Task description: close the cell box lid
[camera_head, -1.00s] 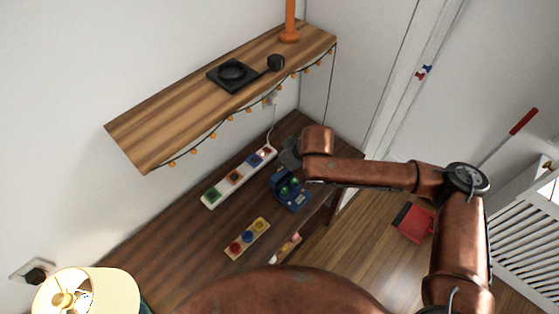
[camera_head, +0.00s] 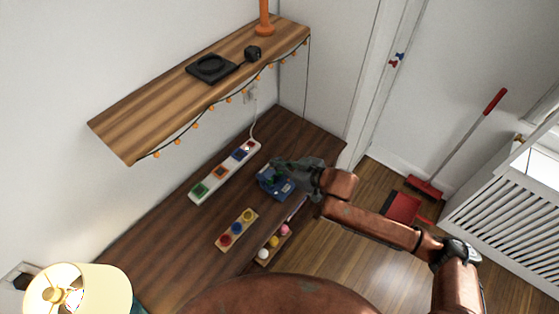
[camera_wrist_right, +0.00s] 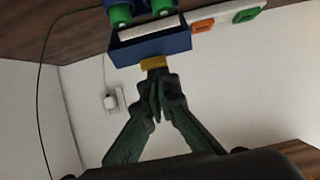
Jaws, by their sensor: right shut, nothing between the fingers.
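The cell box (camera_head: 268,188) is a small blue box on the brown desk. In the right wrist view its blue wall (camera_wrist_right: 150,47) faces me, with a yellow tab (camera_wrist_right: 153,62) at the edge. Green-and-white cells (camera_wrist_right: 120,14) stand beyond that wall, so the box is open on that side. My left gripper is out of view.
A white strip (camera_head: 210,184) with coloured squares lies behind the box. A wooden block with coloured knobs (camera_head: 237,229) lies in front. A wooden shelf (camera_head: 150,125) overhangs the back of the desk. A lamp (camera_head: 95,290) stands at lower left.

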